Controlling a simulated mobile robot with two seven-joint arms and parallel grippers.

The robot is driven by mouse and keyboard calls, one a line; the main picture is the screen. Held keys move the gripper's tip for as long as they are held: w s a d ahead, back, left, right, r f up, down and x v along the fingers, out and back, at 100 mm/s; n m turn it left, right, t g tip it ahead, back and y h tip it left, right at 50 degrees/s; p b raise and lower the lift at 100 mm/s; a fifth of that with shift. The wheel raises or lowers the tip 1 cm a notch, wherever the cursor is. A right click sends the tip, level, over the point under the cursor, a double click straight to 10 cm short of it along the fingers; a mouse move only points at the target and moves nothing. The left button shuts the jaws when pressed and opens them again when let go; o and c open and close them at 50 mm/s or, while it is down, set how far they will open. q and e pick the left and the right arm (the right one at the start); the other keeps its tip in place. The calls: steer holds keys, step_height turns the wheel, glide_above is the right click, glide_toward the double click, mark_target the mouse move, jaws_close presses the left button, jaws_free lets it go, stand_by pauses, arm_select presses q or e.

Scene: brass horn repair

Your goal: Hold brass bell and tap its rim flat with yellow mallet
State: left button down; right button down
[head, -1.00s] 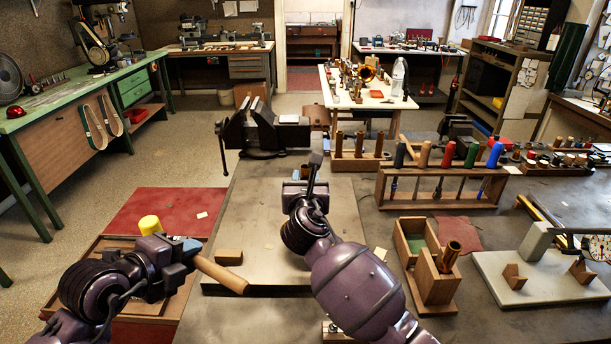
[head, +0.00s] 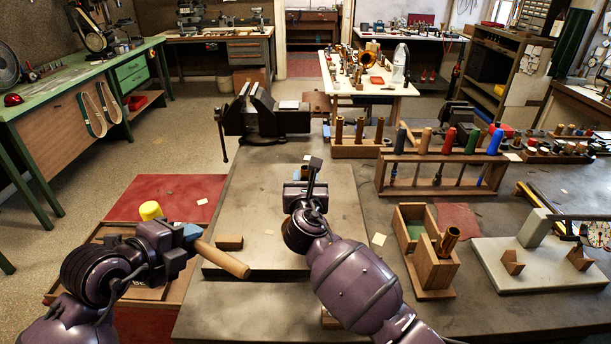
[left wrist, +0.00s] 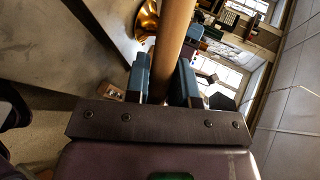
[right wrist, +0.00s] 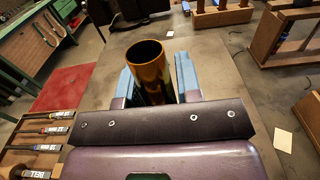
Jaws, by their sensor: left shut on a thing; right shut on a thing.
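The yellow mallet shows its yellow head (head: 150,210) left of my left gripper (head: 190,240) and its wooden handle to the right. My left gripper is shut on this handle, which also runs between the blue fingers in the left wrist view (left wrist: 173,45). My right gripper (head: 314,170) is over the board on the bench. In the right wrist view it is shut on the brass bell (right wrist: 148,68), whose round open end faces the camera. In the left wrist view a flared brass part (left wrist: 147,20) shows beside the handle. The mallet head and bell are apart.
A vise (head: 265,115) stands at the far bench edge. A wooden block (head: 229,242) lies on the board (head: 260,262). A wooden box (head: 432,268), a rack of coloured handles (head: 440,175) and a pale stand (head: 540,265) fill the right. The bench front is mostly clear.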

steer(key=shift+f, duration=0.35)
stand_by(0.6)
steer(key=c, duration=0.9)
jaws_free()
steer(key=c, duration=0.8)
